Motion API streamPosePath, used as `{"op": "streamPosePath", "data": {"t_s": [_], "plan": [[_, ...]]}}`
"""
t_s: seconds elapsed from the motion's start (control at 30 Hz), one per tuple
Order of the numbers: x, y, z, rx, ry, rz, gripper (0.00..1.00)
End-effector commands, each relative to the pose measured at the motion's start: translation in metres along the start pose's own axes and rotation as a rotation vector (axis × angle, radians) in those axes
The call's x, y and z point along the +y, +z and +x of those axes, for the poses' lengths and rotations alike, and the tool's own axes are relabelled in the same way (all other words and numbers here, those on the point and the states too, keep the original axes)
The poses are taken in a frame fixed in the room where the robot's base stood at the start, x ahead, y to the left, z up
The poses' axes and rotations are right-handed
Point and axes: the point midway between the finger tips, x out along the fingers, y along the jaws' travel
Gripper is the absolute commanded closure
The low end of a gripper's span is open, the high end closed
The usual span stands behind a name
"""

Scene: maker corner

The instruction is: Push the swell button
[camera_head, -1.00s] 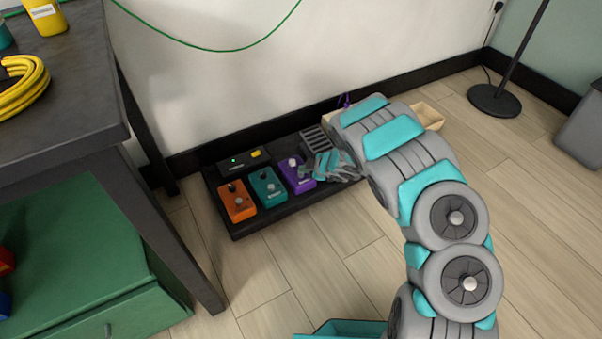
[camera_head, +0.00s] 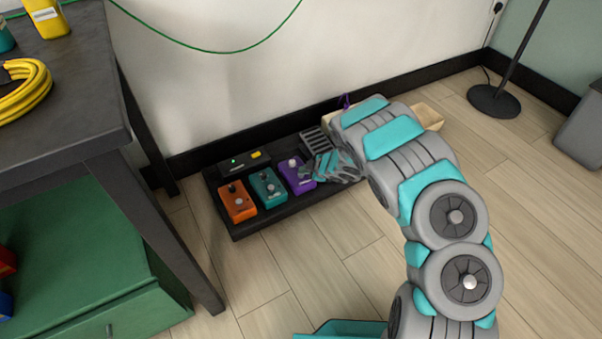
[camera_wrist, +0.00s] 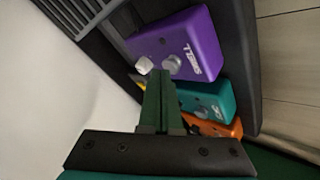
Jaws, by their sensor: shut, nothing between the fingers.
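The purple pedal (camera_head: 296,178) stands on the black pedal board on the floor, partly covered by my gripper in the head view. In the wrist view the purple pedal (camera_wrist: 190,38) carries a white label that seems to read "SWELL" upside down. Its round silver button (camera_wrist: 173,63) and a pale knob (camera_wrist: 143,65) show there. My gripper (camera_wrist: 158,76) is shut and empty, its tips over the pedal's edge, close to the button and knob. I cannot tell whether they touch the button. In the head view my gripper (camera_head: 314,170) is at the pedal's right side.
A teal pedal (camera_head: 268,187) and an orange pedal (camera_head: 237,202) stand left of the purple one. A black box (camera_head: 242,162) with a green light and a grey ribbed block (camera_head: 315,140) sit behind. The pedal board (camera_head: 238,234) lies near the wall, right of the dark table (camera_head: 95,100).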

Motion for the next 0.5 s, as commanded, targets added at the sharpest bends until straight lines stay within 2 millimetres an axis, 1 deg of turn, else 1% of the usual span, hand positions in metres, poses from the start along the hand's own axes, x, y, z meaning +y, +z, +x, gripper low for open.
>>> {"op": "streamPosePath", "data": {"t_s": [0.23,0.5], "plan": [[0.003,-0.003,-0.004,0.0,0.001,0.0,1.0],[0.016,-0.016,-0.022,0.0,0.001,0.0,1.0]]}}
